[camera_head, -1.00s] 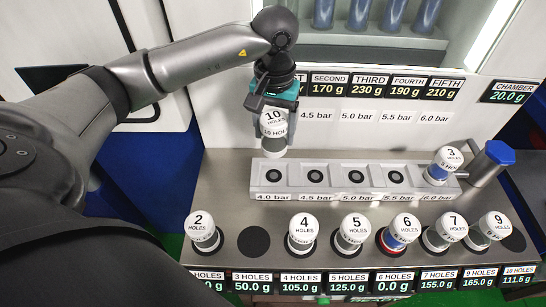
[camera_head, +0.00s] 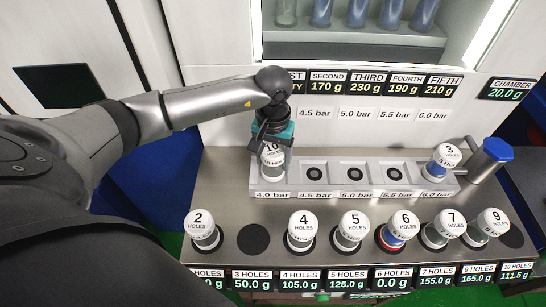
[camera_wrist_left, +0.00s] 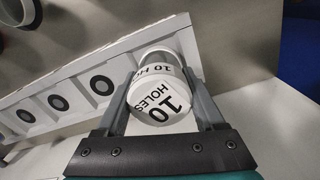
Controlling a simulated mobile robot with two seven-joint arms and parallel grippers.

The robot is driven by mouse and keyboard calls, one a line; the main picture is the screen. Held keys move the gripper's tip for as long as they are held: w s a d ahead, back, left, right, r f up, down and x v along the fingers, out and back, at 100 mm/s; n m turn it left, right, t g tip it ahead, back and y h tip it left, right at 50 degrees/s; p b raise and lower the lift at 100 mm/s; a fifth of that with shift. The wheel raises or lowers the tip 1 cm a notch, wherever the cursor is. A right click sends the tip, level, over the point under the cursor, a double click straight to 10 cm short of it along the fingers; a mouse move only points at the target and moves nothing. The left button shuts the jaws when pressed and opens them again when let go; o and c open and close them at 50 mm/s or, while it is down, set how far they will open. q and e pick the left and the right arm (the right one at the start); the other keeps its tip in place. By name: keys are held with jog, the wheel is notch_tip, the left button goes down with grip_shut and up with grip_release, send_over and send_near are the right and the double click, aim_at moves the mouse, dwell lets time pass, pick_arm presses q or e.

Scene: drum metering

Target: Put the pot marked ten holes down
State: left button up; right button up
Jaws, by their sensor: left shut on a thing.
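The pot marked ten holes (camera_head: 273,155) has a white lid and a clear body. My left gripper (camera_head: 272,140) is shut on it, and the pot is upright at the 4.0 bar place, the leftmost of the pale rack (camera_head: 333,188). In the left wrist view the pot (camera_wrist_left: 160,97) sits between the two fingers (camera_wrist_left: 163,105), over the near end of the rack (camera_wrist_left: 75,60). The pot hides that place, and I cannot tell whether its base touches the rack. My right gripper is not in view.
The pot marked 3 (camera_head: 442,162) stands at the rack's right end, beside a blue-capped cylinder (camera_head: 489,158). Pots marked 2 (camera_head: 201,230), 4 (camera_head: 301,231), 5 (camera_head: 350,231), 6 (camera_head: 400,230), 7 (camera_head: 445,228) and 9 (camera_head: 488,226) line the front. The dark spot (camera_head: 253,239) marked 3 holes is empty.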

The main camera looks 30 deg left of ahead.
pick_arm(q)
jog(key=shift+f, duration=0.15)
jog(key=o, duration=1.6)
notch_tip(320, 180, up, 12)
jog(key=shift+r, duration=0.2)
